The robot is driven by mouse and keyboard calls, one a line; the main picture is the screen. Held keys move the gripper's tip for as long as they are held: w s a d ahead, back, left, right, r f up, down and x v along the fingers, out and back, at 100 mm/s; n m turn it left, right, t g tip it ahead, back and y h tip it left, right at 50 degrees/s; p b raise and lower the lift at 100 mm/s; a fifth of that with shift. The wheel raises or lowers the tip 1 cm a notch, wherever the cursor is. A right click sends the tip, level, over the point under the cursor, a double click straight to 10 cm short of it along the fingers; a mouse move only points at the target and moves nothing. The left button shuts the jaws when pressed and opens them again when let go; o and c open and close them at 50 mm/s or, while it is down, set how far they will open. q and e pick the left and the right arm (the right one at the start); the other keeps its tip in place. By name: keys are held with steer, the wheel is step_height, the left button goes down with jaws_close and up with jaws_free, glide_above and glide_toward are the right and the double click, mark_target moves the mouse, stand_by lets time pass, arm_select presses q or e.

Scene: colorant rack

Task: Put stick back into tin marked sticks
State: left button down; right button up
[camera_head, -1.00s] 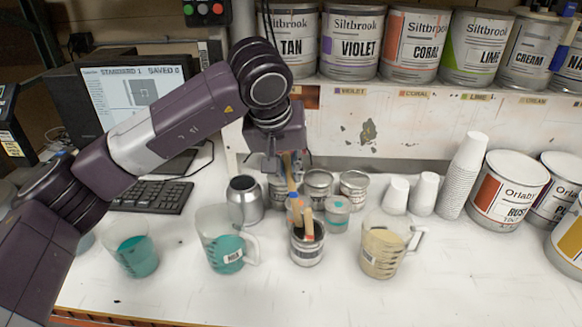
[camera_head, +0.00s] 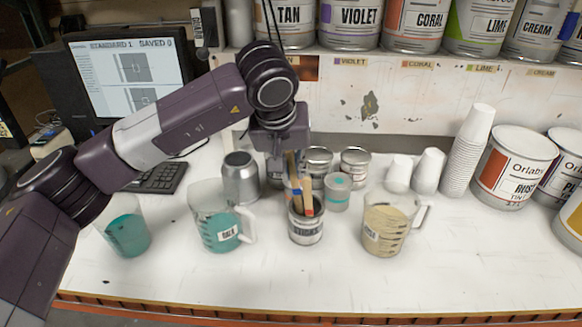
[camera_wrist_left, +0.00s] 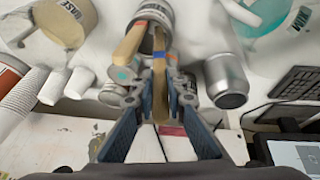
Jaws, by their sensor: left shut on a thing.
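The tin marked sticks (camera_head: 306,230) stands upright on the white bench, with wooden sticks (camera_head: 307,190) rising from its mouth, some with blue or red marks. My left gripper (camera_head: 288,178) is just above and behind the tin, pointing down. It is shut on a brown wooden stick (camera_wrist_left: 159,75). In the left wrist view the held stick reaches toward the mouth of the tin (camera_wrist_left: 154,12), beside another stick (camera_wrist_left: 130,44). I cannot tell whether its lower end is inside the rim. My right gripper is not in view.
Jugs of teal (camera_head: 218,232) and beige (camera_head: 384,236) liquid flank the tin. A metal canister (camera_head: 240,178), small tins (camera_head: 355,166) and a teal-marked cup (camera_head: 337,190) stand close behind. White paper cups (camera_head: 467,155) are at the right. The bench front is clear.

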arm_select(q)
steer(key=shift+f, duration=0.2)
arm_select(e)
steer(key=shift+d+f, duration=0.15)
arm_select(q)
steer(key=c, duration=1.8)
jaws_free()
steer(key=shift+c, duration=0.2)
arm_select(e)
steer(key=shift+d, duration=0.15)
arm_select(q)
steer(key=v, duration=1.2)
steer(key=shift+f, duration=0.1)
